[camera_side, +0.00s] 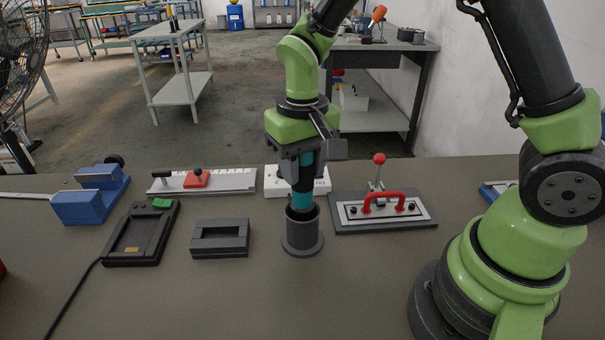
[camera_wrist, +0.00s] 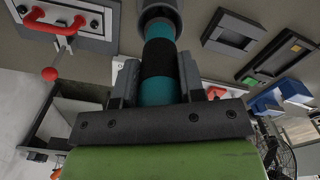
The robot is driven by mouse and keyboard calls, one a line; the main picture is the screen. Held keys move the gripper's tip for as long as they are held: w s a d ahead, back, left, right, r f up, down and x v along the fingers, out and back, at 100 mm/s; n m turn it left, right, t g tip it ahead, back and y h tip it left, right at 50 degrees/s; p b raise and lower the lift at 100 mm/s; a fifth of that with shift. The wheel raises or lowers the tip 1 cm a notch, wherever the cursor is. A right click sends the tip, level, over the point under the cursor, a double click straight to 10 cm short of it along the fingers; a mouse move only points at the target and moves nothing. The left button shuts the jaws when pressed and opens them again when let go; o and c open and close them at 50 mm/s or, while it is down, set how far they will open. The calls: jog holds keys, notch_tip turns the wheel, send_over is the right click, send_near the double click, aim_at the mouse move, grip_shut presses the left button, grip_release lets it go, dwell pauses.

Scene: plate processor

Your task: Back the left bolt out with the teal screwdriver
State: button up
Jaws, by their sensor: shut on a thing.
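My gripper (camera_side: 303,168) is shut on the teal screwdriver (camera_side: 302,200), gripping its black-banded upper part. The screwdriver is upright, with its lower end inside the dark cylindrical holder (camera_side: 302,238); the tip is hidden. In the wrist view the teal handle (camera_wrist: 158,30) runs between the two fingers (camera_wrist: 158,82) into the holder (camera_wrist: 157,7). The left bolt (camera_side: 352,210) is a small dark head on a light plate (camera_side: 385,219), left of the red handle (camera_side: 384,200). A similar right bolt (camera_side: 412,206) is on the other side. The gripper is left of this plate.
A red-knobbed lever (camera_side: 379,165) stands behind the plate. A white block (camera_side: 285,187) is behind the holder. A dark frame block (camera_side: 220,238), a black tray (camera_side: 140,235), a blue vise-like block (camera_side: 90,195) and a rail (camera_side: 235,181) with a red slider lie left. The front table is clear.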

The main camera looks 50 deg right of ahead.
jog(key=r, duration=0.6)
jog(key=d+r, duration=0.1)
jog(key=r, duration=0.2)
jog(key=shift+r, duration=0.2)
jog(key=s+d+f+m, duration=0.1)
jog(key=s+d+m, duration=0.2)
jog(key=s+d, duration=0.5)
jog(key=s+d+f+m, duration=0.1)
jog(key=s+d+m, duration=0.3)
jog(key=d, duration=0.7)
jog(key=shift+n, duration=0.5)
jog(key=shift+s+d+f, duration=0.1)
jog(key=shift+s+f, duration=0.05)
jog(key=shift+f, duration=1.3)
jog(key=shift+s+d+f, duration=0.1)
jog(key=shift+f, duration=1.7)
jog(key=shift+a+r, duration=0.1)
jog(key=shift+r, duration=0.35)
notch_tip(320, 180, up, 7)
